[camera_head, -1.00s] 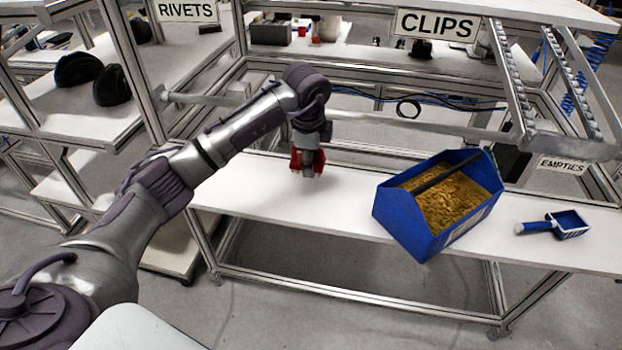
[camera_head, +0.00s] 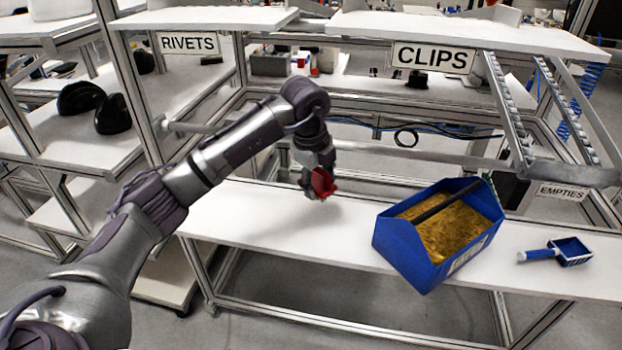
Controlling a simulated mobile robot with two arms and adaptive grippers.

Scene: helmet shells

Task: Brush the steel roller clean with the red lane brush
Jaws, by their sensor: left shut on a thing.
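My left gripper (camera_head: 314,188) is shut on a small red thing (camera_head: 322,182), which looks like the red lane brush. It holds it tilted above the white bench, left of the blue tote. The fingers cover part of the red thing, and its bristles cannot be made out. A long grey steel bar (camera_head: 420,153) runs across the frame behind the gripper, under the CLIPS sign. I cannot tell whether it is the steel roller. The red thing appears in front of this bar and apart from it. My right gripper is not in view.
A blue tote (camera_head: 408,242) with brass-coloured small parts stands on the white bench (camera_head: 270,220). Sloping roller tracks (camera_head: 508,110) hang at the right. The bench left of the tote is clear.

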